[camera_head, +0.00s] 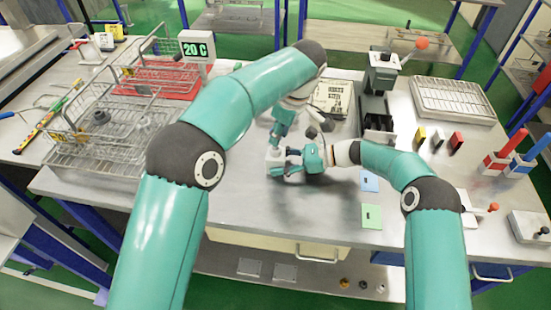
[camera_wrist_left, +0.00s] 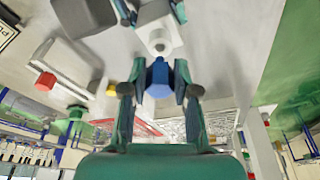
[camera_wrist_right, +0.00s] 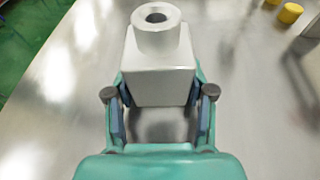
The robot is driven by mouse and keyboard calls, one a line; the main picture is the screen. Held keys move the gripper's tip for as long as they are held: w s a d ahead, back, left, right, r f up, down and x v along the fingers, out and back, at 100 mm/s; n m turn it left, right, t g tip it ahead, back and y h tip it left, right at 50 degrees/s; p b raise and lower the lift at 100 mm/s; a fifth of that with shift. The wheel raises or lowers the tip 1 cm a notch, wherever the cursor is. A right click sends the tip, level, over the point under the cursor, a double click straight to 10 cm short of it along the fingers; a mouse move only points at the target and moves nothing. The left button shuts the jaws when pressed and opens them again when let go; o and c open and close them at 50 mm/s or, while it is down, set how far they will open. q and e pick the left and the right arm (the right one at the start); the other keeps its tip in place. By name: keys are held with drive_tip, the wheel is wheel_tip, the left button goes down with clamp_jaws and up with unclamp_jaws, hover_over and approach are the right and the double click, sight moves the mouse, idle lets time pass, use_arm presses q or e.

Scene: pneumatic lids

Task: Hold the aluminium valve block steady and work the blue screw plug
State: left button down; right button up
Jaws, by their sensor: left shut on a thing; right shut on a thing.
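The aluminium valve block (camera_wrist_right: 160,75) is a pale square body with a round neck and a dark open bore (camera_wrist_right: 155,17). In the head view the block (camera_head: 274,156) is held low over the middle of the table. My right gripper (camera_head: 284,162) is shut on its sides; its fingers also show in the right wrist view (camera_wrist_right: 159,100). The blue screw plug (camera_wrist_left: 158,78) is between the fingertips of my left gripper (camera_wrist_left: 160,90), which is shut on it. The left wrist view shows the plug apart from the block's neck (camera_wrist_left: 158,40). My left gripper (camera_head: 280,130) is above the block.
Wire baskets (camera_head: 85,140) stand at left by a 20 C display (camera_head: 194,48). Blue (camera_head: 369,181) and green (camera_head: 371,216) cards lie at right. The front middle table is clear.

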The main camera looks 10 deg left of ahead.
use_arm(q)
drive_tip(key=shift+r, duration=0.15)
use_arm(e)
drive_tip(key=shift+f, duration=0.1)
use_arm(q)
drive_tip(key=shift+r, duration=2.35)
use_arm(e)
drive_tip(key=o, duration=1.2)
drive_tip(key=shift+c, duration=0.2)
drive_tip(key=shift+d, duration=0.1)
drive_tip(key=v, duration=1.2)
